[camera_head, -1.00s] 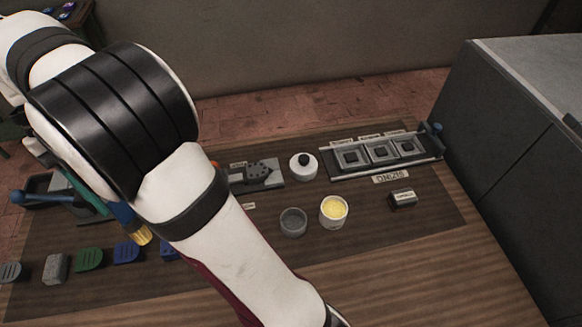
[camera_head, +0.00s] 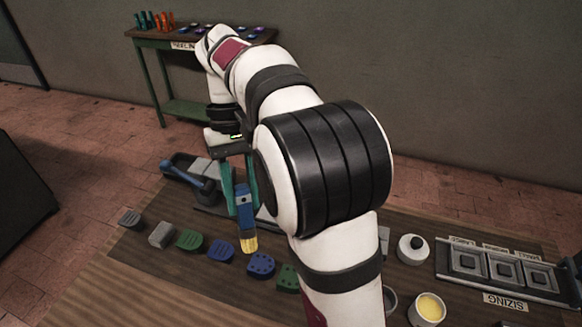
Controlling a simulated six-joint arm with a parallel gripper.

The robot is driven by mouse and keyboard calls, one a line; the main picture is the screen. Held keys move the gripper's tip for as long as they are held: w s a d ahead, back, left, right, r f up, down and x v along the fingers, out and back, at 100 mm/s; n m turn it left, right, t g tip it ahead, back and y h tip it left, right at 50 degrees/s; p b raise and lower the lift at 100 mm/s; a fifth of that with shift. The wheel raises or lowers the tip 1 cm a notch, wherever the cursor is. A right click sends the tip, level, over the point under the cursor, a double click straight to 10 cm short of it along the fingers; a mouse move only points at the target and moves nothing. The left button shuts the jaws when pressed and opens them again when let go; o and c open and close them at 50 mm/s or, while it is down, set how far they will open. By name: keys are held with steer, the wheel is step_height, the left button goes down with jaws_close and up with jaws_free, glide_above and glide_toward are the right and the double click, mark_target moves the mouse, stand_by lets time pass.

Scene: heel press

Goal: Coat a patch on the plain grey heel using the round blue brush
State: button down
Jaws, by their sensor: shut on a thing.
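My gripper (camera_head: 239,188), with teal fingers, is shut on a blue brush (camera_head: 245,205). The brush hangs bristles down, and its yellow bristles (camera_head: 249,243) show in front of the dark mat, near a grooved blue heel (camera_head: 221,250) and a dotted blue heel (camera_head: 261,265). I cannot tell how high the tip is. Two grey heels lie at the left end of the row: a lighter, plainer block (camera_head: 161,235) and a darker grooved one (camera_head: 130,217). The brush is to the right of both. My arm covers the middle of the bench.
A grooved green heel (camera_head: 190,240) lies between the grey and blue heels. A dotted green heel (camera_head: 287,278) is partly hidden. A blue-handled tool (camera_head: 188,175) stands behind the row.

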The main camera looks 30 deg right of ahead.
steer(key=d+f+t+y, duration=0.15)
steer(key=d+t, duration=0.25)
steer(key=d, duration=1.5)
steer(key=s+d+f+t, duration=0.1)
steer(key=s+d+f, duration=0.2)
steer(key=d, duration=0.4)
steer(key=s+d+f+t, duration=0.1)
steer(key=s+d+f, duration=0.3)
steer(key=d, duration=0.4)
steer(key=shift+s+d+f+m, duration=0.15)
steer(key=shift+s+m, duration=0.05)
steer(key=shift+m, duration=0.1)
